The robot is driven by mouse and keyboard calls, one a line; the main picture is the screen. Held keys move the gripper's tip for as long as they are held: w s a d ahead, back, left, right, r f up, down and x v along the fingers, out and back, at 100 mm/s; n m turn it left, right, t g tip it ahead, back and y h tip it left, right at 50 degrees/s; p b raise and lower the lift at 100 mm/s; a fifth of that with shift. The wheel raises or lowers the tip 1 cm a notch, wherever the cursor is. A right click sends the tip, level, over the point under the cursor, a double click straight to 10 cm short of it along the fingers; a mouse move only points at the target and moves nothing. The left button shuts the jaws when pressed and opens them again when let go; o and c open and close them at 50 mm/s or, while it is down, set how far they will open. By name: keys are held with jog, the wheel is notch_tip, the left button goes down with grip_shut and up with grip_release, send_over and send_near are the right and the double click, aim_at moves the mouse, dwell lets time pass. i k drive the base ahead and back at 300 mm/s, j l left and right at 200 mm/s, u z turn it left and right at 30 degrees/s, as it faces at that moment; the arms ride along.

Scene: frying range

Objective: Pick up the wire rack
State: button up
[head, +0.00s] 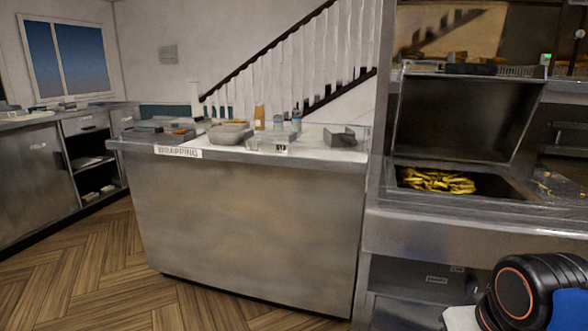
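I cannot clearly make out the wire rack. A small grid-like metal piece (515,71) lies on the top ledge of the frying range at the upper right, and it may be the rack, but it is too small to tell. My gripper is not in view; only a black joint of my arm with an orange ring shows at the lower right.
A steel counter marked "WRAPPING" (240,220) stands in the middle, with bottles and trays on top. The frying range (440,228) at the right holds yellow chips (437,181). Another counter (30,165) stands at the left. Wooden floor (85,270) is clear at the lower left.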

aim_at(250, 134)
jog(key=z, duration=0.3)
jog(key=j+z, duration=0.35)
jog(key=i+j+z, duration=0.1)
jog(key=j+z, duration=0.55)
jog(key=j, duration=0.15)
jog(key=k, duration=0.05)
